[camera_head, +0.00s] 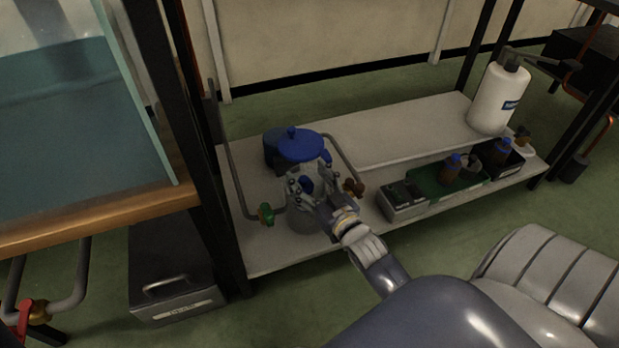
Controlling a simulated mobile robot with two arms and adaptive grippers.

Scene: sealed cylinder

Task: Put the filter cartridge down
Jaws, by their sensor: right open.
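A canister with a blue knobbed lid (302,146) stands on the lower shelf, left of its middle. A small blue part shows among the fingers. I cannot make out a separate filter cartridge. My left gripper is not in view.
Pipes with a green valve (266,213) and a brown valve (354,188) flank the canister. A grey box (403,200), a green tray (428,185) with bottles and a white jug (497,98) stand rightward. A glass tank (80,110) is at left. Bare shelf (400,135) lies behind.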

